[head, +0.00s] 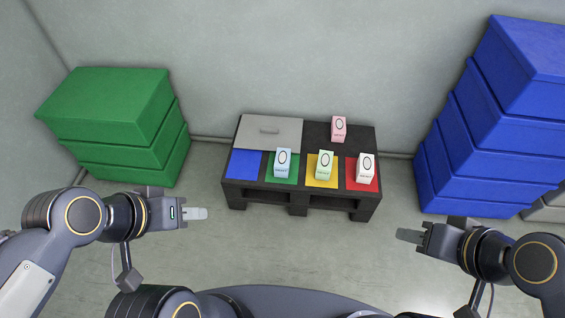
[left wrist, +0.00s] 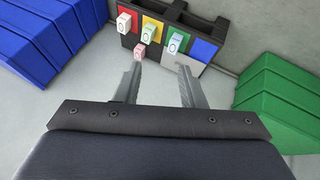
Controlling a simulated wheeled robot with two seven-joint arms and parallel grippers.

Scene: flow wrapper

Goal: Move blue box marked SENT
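The light blue box (head: 283,160) stands upright on the green square (head: 270,174) of a dark pallet table. It bears a dark ring and small lettering that I cannot read. It also shows in the left wrist view (left wrist: 175,42). A pale green box (head: 325,167) stands on the yellow square, a white box (head: 365,168) on the red square, and a pink box (head: 339,128) at the back right. My left gripper (head: 196,213) is open and empty, left of the table and apart from it. My right gripper (head: 408,235) is right of the table, seen edge-on; its opening cannot be judged.
The blue square (head: 244,163) at the table's left is bare. A grey plate with a handle (head: 270,133) covers the back left of the table. Green crates (head: 115,115) are stacked at left, blue crates (head: 490,130) at right. The floor before the table is clear.

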